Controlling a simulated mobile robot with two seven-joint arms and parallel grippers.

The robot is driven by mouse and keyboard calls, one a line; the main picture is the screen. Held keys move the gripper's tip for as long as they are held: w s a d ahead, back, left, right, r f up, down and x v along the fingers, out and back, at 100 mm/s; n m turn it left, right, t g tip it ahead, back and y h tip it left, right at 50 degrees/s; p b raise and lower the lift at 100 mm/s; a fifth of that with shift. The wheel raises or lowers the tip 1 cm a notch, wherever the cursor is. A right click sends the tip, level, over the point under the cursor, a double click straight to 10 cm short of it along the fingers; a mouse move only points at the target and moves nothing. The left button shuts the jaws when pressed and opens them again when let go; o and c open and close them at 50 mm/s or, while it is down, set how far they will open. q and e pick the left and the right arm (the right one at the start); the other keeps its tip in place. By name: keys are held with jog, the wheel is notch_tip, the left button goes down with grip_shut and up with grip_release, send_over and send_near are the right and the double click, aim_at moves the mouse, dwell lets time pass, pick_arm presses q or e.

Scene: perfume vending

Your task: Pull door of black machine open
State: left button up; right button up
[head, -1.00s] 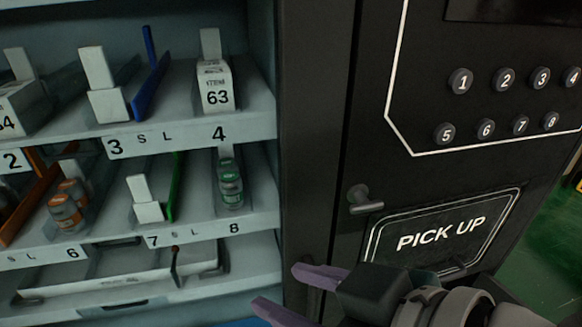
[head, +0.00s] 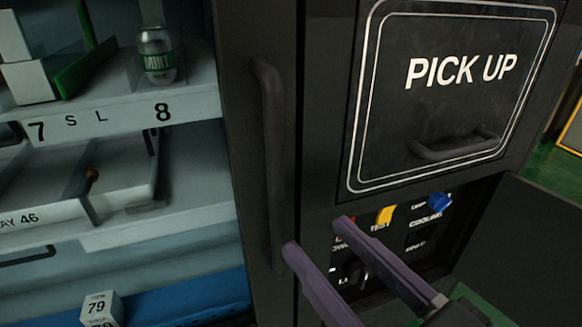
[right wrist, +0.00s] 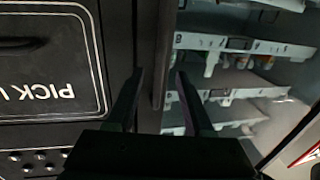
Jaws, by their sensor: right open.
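The black machine (head: 313,150) has a glass-fronted door on the left with a dark vertical handle (head: 272,150) on its frame. My right gripper (head: 318,235) is open and empty, its two purple fingers apart. In the head view one fingertip is beside the lower part of the handle, and the other is to the right, in front of the lower control recess. In the right wrist view the open gripper (right wrist: 159,75) faces the dark door frame, which shows between the fingers. I cannot tell whether a finger touches the handle. My left gripper is not in view.
A pick-up flap (head: 420,110) with its own handle is above right of the gripper. Below it is an open control recess (head: 418,262) with labels, and a dark panel (head: 525,245) stands out at its right. Shelves (head: 190,85) with goods are at left.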

aim_at(281, 197)
jog(key=b+x, duration=0.2)
jog(key=x, duration=0.7)
jog(key=shift+w+a, duration=0.1)
jog(key=shift+a, duration=0.05)
jog(key=shift+c, duration=0.3)
grip_shut()
dwell(0.8)
